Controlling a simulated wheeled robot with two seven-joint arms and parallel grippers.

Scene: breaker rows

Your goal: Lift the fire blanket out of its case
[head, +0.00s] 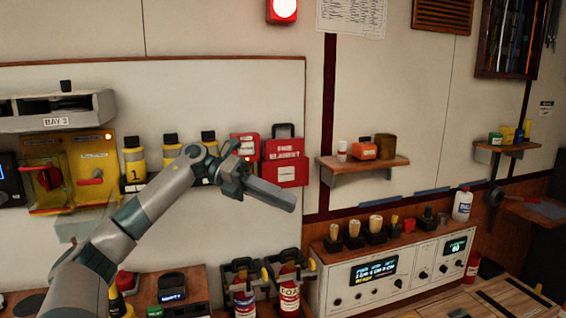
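The red fire blanket case (287,173) is on the wall panel at centre, with white "FIRE BLANKET" lettering on its upper part (284,149). A black handle (286,128) stands up at its top. My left arm reaches in from the lower left. My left gripper (285,201) is in front of the case's lower edge, pointing right and slightly down, below the handle. It covers part of the case's bottom left. Its fingers are seen edge-on, so their opening is unclear. I see nothing held in it. My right gripper is out of view.
A smaller red box (244,146) is just left of the case. Yellow-black canisters (134,160) stand further left. A wooden shelf (362,165) juts out on the right. Extinguishers (289,295) and a control console (390,270) are below. The wall above the handle is clear.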

